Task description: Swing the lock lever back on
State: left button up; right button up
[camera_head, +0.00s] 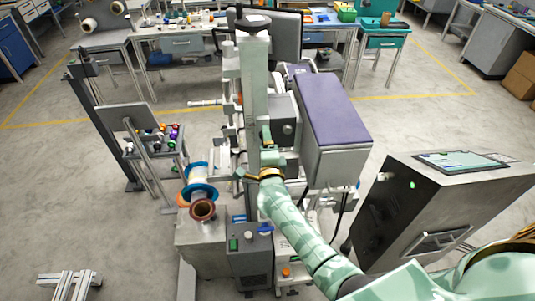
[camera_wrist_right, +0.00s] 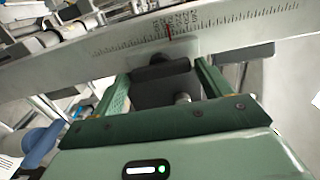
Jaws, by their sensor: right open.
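My right gripper (camera_head: 264,150) reaches up to the column of the central machine (camera_head: 253,85). In the right wrist view its two green fingers (camera_wrist_right: 165,76) are apart. A dark grey part with a rounded black end (camera_wrist_right: 160,72) lies between them, probably the lock lever; I cannot tell whether the fingers touch it. Just beyond the fingertips runs a pale beam with a printed scale (camera_wrist_right: 210,25) and a red mark. In the head view the lever cannot be made out behind my gripper and wrist. My left gripper is not in view.
A grey box with a purple top (camera_head: 332,108) stands close right of the column. Film reels (camera_head: 202,209) sit on the machine's lower left. A dark cabinet with a screen (camera_head: 440,195) stands to the right of my arm. The floor at left is mostly open.

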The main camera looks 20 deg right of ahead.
jog(key=p+v, duration=0.4)
jog(key=v, duration=1.2)
jog(key=shift+p, duration=0.3)
